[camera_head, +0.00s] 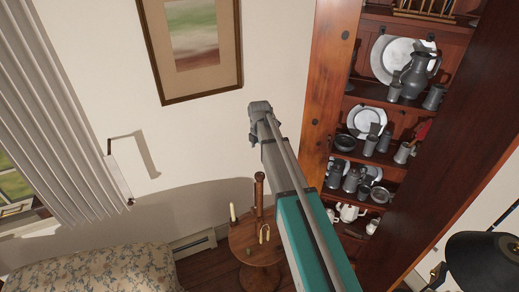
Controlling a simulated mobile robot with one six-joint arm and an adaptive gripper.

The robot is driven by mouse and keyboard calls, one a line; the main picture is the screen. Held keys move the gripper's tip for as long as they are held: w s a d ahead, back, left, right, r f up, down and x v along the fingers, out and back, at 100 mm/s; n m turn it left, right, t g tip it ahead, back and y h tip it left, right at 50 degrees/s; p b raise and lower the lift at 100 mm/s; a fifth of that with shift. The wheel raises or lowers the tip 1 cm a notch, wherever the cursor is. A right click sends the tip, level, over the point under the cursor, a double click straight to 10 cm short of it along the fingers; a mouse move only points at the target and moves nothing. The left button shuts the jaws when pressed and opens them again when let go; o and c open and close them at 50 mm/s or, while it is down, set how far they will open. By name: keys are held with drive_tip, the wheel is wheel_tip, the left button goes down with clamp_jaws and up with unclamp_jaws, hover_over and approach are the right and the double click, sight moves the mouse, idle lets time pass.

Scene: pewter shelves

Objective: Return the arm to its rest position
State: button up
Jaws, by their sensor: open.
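My arm reaches up from the bottom edge to the middle of the head view, with a teal section and a grey section beyond it. My gripper (259,110) is the small dark grey end of the arm, in front of the pale wall. It is open, and nothing shows in it. Its fingers are too small to make out clearly. The arm covers part of the wall and the right side of the round table.
A wooden cabinet (326,85) with pewter-filled shelves stands to the right. A small round wooden table (243,240) holds candles below the arm. A patterned couch (95,272) and curtain (45,95) are at left. A framed picture (160,55) hangs behind. A dark lamp (485,262) is lower right.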

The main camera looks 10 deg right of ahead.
idle(0.5)
drive_tip(key=s+f+m+b, duration=0.9)
drive_tip(key=s+m, duration=0.3)
drive_tip(key=s, duration=0.1)
drive_tip(key=s+d+f+m+b, duration=0.1)
drive_tip(key=s+f+m+b, duration=0.8)
drive_tip(key=s+m, duration=0.3)
drive_tip(key=shift+s+f, duration=0.15)
drive_tip(key=shift+s, duration=0.35)
